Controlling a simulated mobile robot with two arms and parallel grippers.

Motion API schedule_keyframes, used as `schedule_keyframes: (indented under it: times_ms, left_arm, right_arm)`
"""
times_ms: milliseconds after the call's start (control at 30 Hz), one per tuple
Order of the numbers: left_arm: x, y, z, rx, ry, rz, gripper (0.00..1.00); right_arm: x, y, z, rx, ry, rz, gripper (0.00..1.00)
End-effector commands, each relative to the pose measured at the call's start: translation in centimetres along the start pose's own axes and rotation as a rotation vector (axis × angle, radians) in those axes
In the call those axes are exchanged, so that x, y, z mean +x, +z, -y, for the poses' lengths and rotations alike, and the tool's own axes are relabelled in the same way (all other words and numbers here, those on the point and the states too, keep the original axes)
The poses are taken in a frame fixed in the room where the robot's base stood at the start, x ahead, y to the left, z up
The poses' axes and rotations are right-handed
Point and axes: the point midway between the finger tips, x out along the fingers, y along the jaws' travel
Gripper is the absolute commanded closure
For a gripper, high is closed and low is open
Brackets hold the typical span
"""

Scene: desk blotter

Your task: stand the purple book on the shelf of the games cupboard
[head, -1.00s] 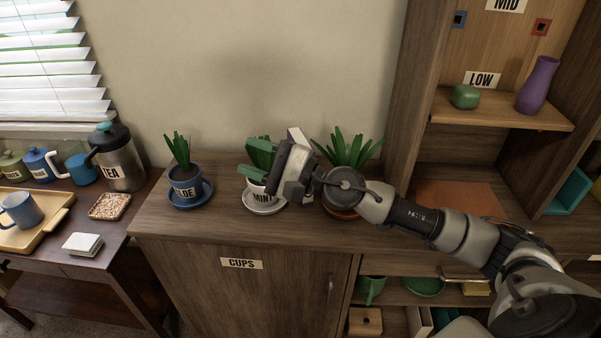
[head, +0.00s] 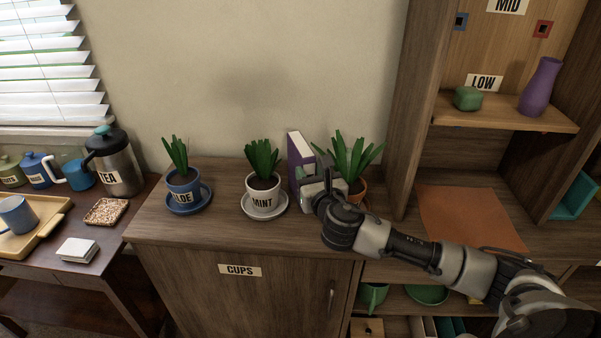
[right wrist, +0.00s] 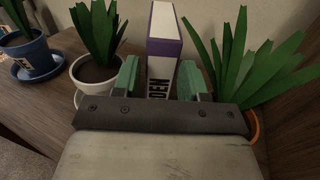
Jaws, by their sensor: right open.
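The purple book (head: 299,151) stands upright on the cabinet top, between the mint pot and the plant in the orange pot. In the right wrist view the book (right wrist: 164,40) shows its pale page edges, purple cover edges and the letters "DEN". My right gripper (head: 314,182) is at the book, in front of its lower part in the head view. In the right wrist view its open fingers (right wrist: 160,80) stand on either side of the book, with gaps showing. No label names a games cupboard in these views. My left gripper is out of view.
The mint pot (head: 263,190) is close left of the book; the orange-potted plant (head: 357,157) is close right. An aloe pot (head: 183,186) stands farther left.

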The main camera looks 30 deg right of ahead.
Motion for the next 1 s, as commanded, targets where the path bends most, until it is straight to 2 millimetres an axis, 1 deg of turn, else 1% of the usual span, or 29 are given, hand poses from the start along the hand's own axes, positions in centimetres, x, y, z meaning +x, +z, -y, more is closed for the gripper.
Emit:
schedule_keyframes:
  times_ms: [100, 300, 400, 500, 667, 700, 767, 933, 967, 1000]
  left_arm:
    - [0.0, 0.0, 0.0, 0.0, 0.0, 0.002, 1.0]
    - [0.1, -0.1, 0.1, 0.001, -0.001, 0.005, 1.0]
    - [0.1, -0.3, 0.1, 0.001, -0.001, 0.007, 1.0]
    - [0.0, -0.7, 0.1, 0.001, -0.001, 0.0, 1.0]
    - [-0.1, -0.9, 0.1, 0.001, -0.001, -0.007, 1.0]
    - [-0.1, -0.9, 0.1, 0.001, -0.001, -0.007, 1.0]
    - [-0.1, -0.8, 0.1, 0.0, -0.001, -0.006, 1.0]
    - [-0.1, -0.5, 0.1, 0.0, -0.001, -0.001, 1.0]
    - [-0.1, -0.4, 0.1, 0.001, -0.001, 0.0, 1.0]
    - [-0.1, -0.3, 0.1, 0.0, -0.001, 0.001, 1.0]
  right_arm:
    - [1.0, 0.1, 0.0, 0.0, 0.0, 0.001, 0.57]
    - [4.0, 0.1, 0.1, 0.0, 0.0, 0.002, 0.57]
    - [5.0, 0.1, 0.1, -0.001, 0.001, 0.001, 0.57]
    - [5.4, 0.1, 0.1, -0.002, 0.003, 0.0, 0.57]
    - [5.4, 0.1, 0.1, -0.002, 0.003, 0.0, 0.57]
    - [5.4, 0.1, 0.1, -0.002, 0.003, 0.0, 0.6]
    - [5.4, 0.1, 0.1, -0.003, 0.003, 0.0, 0.7]
    - [5.3, 0.1, 0.1, -0.002, 0.002, 0.0, 0.96]
    - [5.3, 0.1, 0.1, -0.003, 0.002, 0.0, 1.0]
    - [5.3, 0.1, 0.1, -0.003, 0.002, 0.0, 1.0]
